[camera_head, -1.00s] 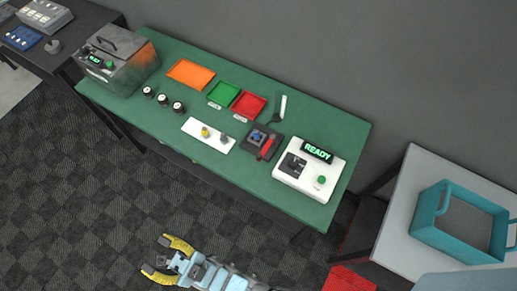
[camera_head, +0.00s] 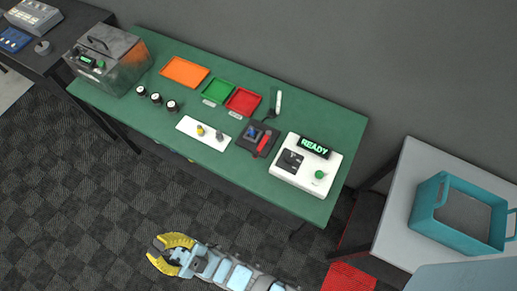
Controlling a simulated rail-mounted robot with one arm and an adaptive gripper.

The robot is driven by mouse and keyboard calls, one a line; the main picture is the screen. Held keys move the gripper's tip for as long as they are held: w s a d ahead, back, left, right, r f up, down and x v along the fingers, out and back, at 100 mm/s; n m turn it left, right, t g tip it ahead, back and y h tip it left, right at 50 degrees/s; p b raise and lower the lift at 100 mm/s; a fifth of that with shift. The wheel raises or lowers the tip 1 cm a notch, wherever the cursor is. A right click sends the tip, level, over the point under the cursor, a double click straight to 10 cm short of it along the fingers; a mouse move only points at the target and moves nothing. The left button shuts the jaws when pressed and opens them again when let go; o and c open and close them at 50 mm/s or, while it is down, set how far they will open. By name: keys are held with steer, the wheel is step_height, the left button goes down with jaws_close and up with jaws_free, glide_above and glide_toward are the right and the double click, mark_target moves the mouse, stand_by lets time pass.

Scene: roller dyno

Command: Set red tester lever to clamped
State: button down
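The red tester lever (camera_head: 264,143) is a red bar on the right side of a dark square tester (camera_head: 253,134) with a blue part in its middle. The tester stands on the green table (camera_head: 330,120), left of a white box (camera_head: 286,178). My gripper (camera_head: 150,255) has yellow fingers and is at the bottom of the view, over the floor in front of the table, well away from the lever. Its fingers are spread with nothing between them. The lever's exact position is too small to tell.
The white box has a READY display (camera_head: 314,147) and a green button (camera_head: 319,174). Orange (camera_head: 184,72), green (camera_head: 218,90) and red (camera_head: 243,102) trays lie behind. A teal crate (camera_head: 428,215) stands on the table at right.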

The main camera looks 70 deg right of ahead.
steer(key=d+f+n+g+h+b, duration=0.4)
steer(key=d+f+n+g+b, duration=0.7)
steer(key=d+f, duration=0.85)
steer(key=s+d+f+m+g+h+b, duration=0.4)
steer(key=s+d+f+g+h+b, duration=0.1)
steer(key=s+d+f+h+b, duration=0.6)
steer(key=s+d+f, duration=0.2)
steer(key=s+f, duration=0.2)
steer(key=f, duration=0.1)
steer(key=shift+d+m, duration=0.3)
steer(key=shift+f, duration=0.1)
steer(key=b, duration=0.2)
glide_toward(255, 155)
steer(key=shift+x, duration=4)
